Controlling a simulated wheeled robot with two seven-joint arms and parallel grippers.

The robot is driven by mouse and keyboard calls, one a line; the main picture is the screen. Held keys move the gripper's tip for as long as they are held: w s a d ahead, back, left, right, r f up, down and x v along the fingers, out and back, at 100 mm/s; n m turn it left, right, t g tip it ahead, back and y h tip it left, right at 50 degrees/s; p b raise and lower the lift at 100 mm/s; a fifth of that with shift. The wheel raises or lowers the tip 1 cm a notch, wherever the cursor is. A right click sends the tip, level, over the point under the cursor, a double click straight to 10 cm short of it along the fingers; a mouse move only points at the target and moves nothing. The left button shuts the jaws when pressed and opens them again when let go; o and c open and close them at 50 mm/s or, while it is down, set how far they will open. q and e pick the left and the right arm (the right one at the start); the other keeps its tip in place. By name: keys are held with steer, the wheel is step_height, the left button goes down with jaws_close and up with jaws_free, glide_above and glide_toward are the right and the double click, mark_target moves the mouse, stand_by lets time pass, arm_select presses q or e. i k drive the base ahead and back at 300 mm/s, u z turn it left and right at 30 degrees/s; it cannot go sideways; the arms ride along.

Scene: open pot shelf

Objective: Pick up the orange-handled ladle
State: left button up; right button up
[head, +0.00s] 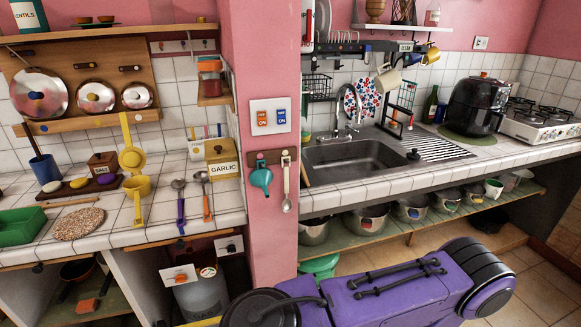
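The orange-handled ladle (207,206) is at the right end of the left tiled counter, near its front edge. Its grey metal bowl points toward the back wall and its handle toward the front edge. A similar ladle with a purple handle (181,210) is just to its left, a small gap apart. A yellow ladle (131,158) and a yellow cup-shaped utensil (138,187) are further left. Neither of my grippers shows; only a purple and black arm part of mine fills the bottom right.
A pink wall pillar (262,60) stands right of the ladle, with a teal ladle (261,178) and a spoon (287,190) hanging on it. A garlic box (223,160) stands behind the ladle. A pebbled mat (78,224) and green tray (20,226) lie left.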

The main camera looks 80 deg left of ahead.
mark_target(201, 176)
steer(key=z, duration=0.35)
steer(key=k, duration=1.4)
steer(key=u, duration=0.65)
